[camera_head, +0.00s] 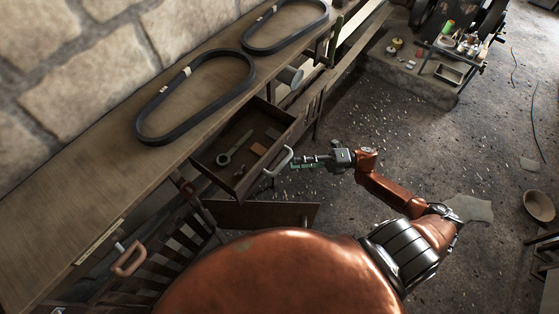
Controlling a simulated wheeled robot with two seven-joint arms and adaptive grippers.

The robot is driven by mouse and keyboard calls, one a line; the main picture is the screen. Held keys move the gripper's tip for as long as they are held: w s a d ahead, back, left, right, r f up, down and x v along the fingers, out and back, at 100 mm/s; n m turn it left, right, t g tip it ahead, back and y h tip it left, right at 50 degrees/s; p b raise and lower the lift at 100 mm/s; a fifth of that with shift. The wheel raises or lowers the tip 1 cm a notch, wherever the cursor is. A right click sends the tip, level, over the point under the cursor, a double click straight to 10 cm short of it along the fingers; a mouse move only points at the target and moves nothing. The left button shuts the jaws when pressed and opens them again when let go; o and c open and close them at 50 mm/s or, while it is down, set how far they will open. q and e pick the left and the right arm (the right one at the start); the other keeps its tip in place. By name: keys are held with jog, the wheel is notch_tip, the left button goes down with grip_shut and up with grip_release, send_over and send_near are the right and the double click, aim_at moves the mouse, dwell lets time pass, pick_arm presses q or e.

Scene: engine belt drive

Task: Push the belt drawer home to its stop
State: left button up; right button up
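The belt drawer (284,139) stands pulled out from under the long wooden workbench (75,217). Inside it I see a wrench-like tool (232,148) and small brownish blocks (258,149). A pale bar handle (278,164) is on its front. My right gripper (298,162) is just to the right of this handle, with its fingers pointing left toward it. I cannot tell whether they touch the handle, and the gap between the fingers is not clear.
Two black belts lie on the bench top, one near (151,103) and one farther off (274,47). A grey cylinder (290,76) is beyond the drawer. A slatted crate (175,248) and a flat board (262,215) are below it. The gravelly floor to the right is mostly open.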

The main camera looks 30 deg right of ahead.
aim_at(283, 163)
jog(key=p+x, duration=0.1)
jog(key=x, duration=0.4)
jog(key=shift+a+r, duration=0.1)
jog(key=shift+w+a, duration=0.15)
jog(key=shift+a, duration=0.15)
jog(key=shift+w+a, duration=0.1)
jog(key=shift+a, duration=0.1)
grip_shut()
pick_arm(q)
jog(key=shift+s+r, duration=0.35)
jog(key=shift+s, duration=0.25)
jog(key=shift+s+r, duration=0.3)
jog(key=shift+s, duration=0.25)
jog(key=shift+w, duration=0.25)
